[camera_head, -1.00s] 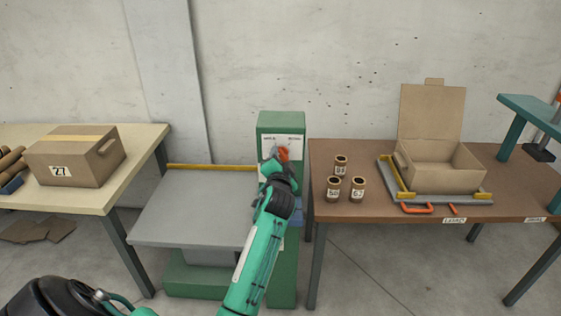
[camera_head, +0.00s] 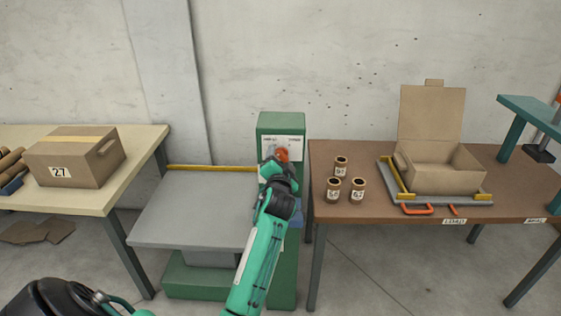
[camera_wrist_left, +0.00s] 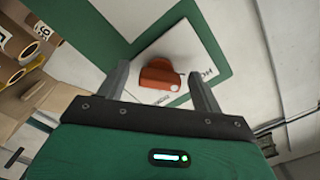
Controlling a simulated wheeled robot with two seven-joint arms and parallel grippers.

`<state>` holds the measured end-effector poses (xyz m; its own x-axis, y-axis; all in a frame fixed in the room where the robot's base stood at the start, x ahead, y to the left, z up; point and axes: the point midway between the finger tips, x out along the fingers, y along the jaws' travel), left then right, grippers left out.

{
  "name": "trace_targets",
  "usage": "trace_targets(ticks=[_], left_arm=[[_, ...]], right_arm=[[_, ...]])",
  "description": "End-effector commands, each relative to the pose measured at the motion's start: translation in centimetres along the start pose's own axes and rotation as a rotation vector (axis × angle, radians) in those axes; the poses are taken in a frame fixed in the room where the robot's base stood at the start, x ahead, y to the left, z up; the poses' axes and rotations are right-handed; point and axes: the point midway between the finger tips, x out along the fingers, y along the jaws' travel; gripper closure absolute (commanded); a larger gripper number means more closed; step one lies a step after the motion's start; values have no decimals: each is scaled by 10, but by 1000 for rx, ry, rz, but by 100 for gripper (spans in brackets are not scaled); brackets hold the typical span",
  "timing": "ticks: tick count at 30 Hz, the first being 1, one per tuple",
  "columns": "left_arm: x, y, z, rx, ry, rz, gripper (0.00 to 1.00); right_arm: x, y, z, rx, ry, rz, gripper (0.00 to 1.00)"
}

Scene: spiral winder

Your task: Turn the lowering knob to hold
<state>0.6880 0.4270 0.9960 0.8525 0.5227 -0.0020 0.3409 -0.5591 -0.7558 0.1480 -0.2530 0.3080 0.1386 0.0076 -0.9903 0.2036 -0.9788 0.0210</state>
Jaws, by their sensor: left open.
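The lowering knob (camera_head: 282,154) is orange-red and sits on a white label plate (camera_head: 297,147) on the front of the green machine post (camera_head: 280,122). It also shows in the left wrist view (camera_wrist_left: 158,77), with a pale dot near one end and partly hidden lettering beside it. My left gripper (camera_head: 272,162) is at the post, just in front of the knob. In the left wrist view my gripper (camera_wrist_left: 160,80) is open, with one finger on each side of the knob and gaps between. My right gripper is not in view.
A grey platform (camera_head: 190,215) with a yellow rear edge lies left of the post. A brown table (camera_head: 390,212) at right holds several items: small tubes (camera_head: 333,187), an open carton (camera_head: 440,180). A closed box (camera_head: 75,155) stands on the left table (camera_head: 150,135).

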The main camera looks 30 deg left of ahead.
Motion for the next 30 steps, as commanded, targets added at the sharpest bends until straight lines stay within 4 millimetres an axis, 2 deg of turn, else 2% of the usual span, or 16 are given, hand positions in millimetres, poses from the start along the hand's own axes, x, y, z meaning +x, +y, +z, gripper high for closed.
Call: trace_targets(ticks=[4,8,21,25,30], left_arm=[[-4,0,0,0,1,-1,33],[-18,1,0,0,2,0,33],[-111,2,1,-1,0,1,33],[-128,2,1,-1,-1,1,33],[-138,0,0,0,0,0,33]], right_arm=[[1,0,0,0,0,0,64],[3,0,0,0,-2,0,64],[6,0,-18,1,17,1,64],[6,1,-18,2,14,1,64],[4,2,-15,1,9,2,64]])
